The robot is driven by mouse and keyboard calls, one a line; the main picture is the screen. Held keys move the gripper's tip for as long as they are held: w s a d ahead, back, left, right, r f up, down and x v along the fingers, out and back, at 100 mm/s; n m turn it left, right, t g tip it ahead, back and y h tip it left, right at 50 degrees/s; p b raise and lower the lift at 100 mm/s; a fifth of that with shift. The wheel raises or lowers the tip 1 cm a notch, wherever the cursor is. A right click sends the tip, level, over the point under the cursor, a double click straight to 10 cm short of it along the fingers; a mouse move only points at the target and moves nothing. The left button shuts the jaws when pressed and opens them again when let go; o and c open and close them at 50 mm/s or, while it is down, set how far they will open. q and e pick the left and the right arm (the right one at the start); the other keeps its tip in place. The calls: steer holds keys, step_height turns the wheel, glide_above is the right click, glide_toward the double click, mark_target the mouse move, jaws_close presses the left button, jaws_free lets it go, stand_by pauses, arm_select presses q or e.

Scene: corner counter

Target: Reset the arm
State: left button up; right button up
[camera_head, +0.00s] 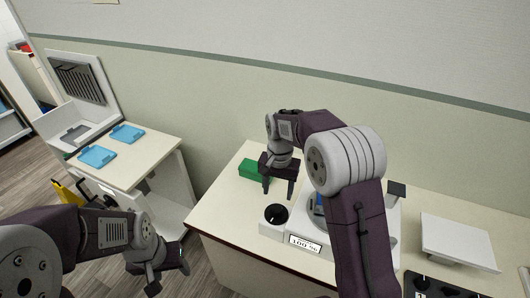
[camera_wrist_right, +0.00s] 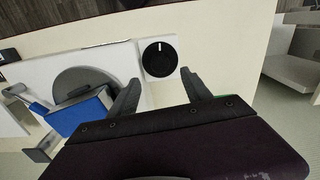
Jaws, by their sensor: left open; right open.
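My right gripper (camera_head: 279,191) is open and empty, pointing down above the counter. Its arm rises from the bottom of the head view and bends left. In the right wrist view its two fingers (camera_wrist_right: 160,92) are apart, with nothing between them. Beyond them is a black round knob (camera_wrist_right: 158,58) on a white block. My left gripper (camera_head: 168,270) is open at the lower left of the head view, over the floor in front of the counter, holding nothing visible.
A green block (camera_head: 254,170) lies behind the right gripper. The knob (camera_head: 276,214) sits beside a white device labelled "100 %" (camera_head: 305,244), partly hidden by my right arm. A blue item (camera_wrist_right: 82,112) shows at the device. A white slanted panel (camera_head: 457,240) stands right.

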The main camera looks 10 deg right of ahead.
steer(key=s+d+f+n, duration=0.2)
steer(key=s, duration=0.7)
steer(key=s+d+f+n+t+b, duration=0.1)
steer(key=s+d+f+n, duration=0.1)
steer(key=s, duration=0.7)
steer(key=shift+f+n, duration=0.6)
steer(key=shift+n, duration=0.1)
steer(key=shift+s, duration=0.1)
